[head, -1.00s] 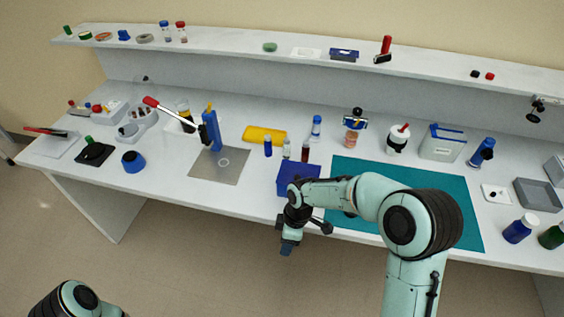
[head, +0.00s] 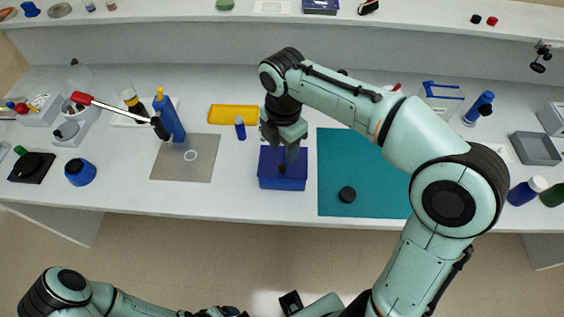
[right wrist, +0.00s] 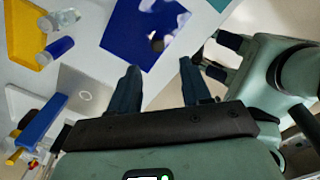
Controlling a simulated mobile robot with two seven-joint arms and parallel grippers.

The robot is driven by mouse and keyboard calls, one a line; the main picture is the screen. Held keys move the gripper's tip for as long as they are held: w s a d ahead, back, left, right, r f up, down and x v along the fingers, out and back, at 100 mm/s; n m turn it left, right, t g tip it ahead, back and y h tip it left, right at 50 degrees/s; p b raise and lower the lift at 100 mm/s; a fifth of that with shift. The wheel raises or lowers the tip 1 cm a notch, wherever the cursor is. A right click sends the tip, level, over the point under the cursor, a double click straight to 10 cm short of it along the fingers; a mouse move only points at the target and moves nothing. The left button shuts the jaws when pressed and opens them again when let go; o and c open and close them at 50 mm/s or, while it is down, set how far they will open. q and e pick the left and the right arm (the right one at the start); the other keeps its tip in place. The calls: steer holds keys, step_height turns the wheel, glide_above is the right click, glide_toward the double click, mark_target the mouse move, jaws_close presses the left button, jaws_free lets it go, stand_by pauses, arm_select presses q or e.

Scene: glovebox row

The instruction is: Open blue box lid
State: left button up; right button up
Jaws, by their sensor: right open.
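The blue box (head: 282,178) stands on the bench just left of the teal mat, and its top looks closed in the head view. A small dark spot shows on it; I cannot tell if it is a knob or a fingertip. My right gripper (head: 285,148) points down over the box's back edge. In the right wrist view its two fingers (right wrist: 158,87) are apart with nothing between them, and the blue box (right wrist: 125,30) lies beyond them, with pale and dark patches on it.
The teal mat (head: 335,165) carries a black disc (head: 347,194). A yellow tray (head: 222,114) and a small blue bottle (head: 240,128) stand behind and left of the box. Bench in front is narrow.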

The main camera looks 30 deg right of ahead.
mark_target(283, 167)
step_height(283, 167, down, 8)
steer(key=shift+w+r+b, duration=0.15)
steer(key=shift+r+b, duration=0.1)
steer(key=shift+b, duration=0.25)
jaws_close()
